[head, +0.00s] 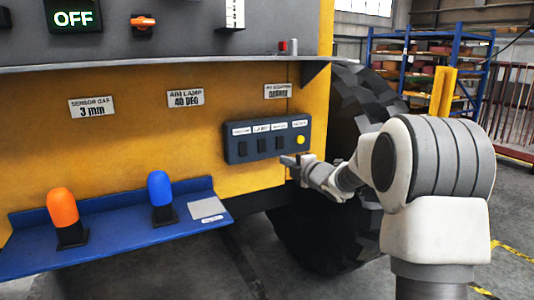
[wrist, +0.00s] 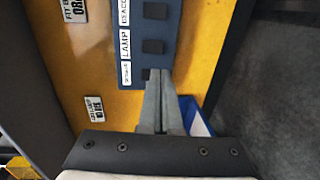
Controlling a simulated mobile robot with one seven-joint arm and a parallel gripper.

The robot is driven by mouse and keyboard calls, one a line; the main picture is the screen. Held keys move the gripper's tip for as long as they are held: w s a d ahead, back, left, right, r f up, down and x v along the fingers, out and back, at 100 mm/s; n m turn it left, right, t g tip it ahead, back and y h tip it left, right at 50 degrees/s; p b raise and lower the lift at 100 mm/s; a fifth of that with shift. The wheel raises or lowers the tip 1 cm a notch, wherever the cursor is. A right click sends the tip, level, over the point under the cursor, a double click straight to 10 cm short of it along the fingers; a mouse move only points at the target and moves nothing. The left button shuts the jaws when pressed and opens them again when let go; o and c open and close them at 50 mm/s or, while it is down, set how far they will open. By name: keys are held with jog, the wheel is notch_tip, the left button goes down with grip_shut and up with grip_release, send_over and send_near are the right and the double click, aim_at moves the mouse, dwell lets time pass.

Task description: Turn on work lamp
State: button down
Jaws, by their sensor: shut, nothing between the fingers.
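A dark blue-grey switch panel (head: 268,155) is fixed to the yellow machine side, with a row of black rocker switches under white labels and a yellow round knob (head: 301,139) at its right end. In the wrist view the panel (wrist: 134,82) is seen turned on its side. The label reading LAMP (wrist: 125,43) stands beside one black rocker (wrist: 153,46); which way it is tipped I cannot tell. My gripper (wrist: 158,72) is shut and empty, its tips over the panel's end, partly hiding another rocker (wrist: 145,73). In the head view my gripper (head: 286,160) is just below the panel.
A blue shelf (head: 110,238) bearing an orange lamp (head: 62,206) and a blue lamp (head: 160,187) juts out at lower left. A grey ledge (head: 130,67) runs above the panel. A large black tyre (head: 345,235) is behind my arm. A display (head: 73,17) reads OFF.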

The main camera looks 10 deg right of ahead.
aim_at(263, 151)
jog(key=p+x, duration=0.2)
jog(key=x, duration=1)
jog(key=shift+w+a+p, duration=0.1)
jog(key=shift+w+p, duration=0.2)
jog(key=shift+p, duration=0.05)
jog(key=shift+f+b, duration=0.2)
jog(key=shift+b, duration=0.1)
jog(key=shift+w+f+b, duration=0.15)
jog(key=shift+f+b, duration=0.15)
jog(key=shift+b, duration=0.8)
jog(key=shift+r+p, duration=0.35)
jog(key=shift+p, duration=0.1)
jog(key=shift+f, duration=0.1)
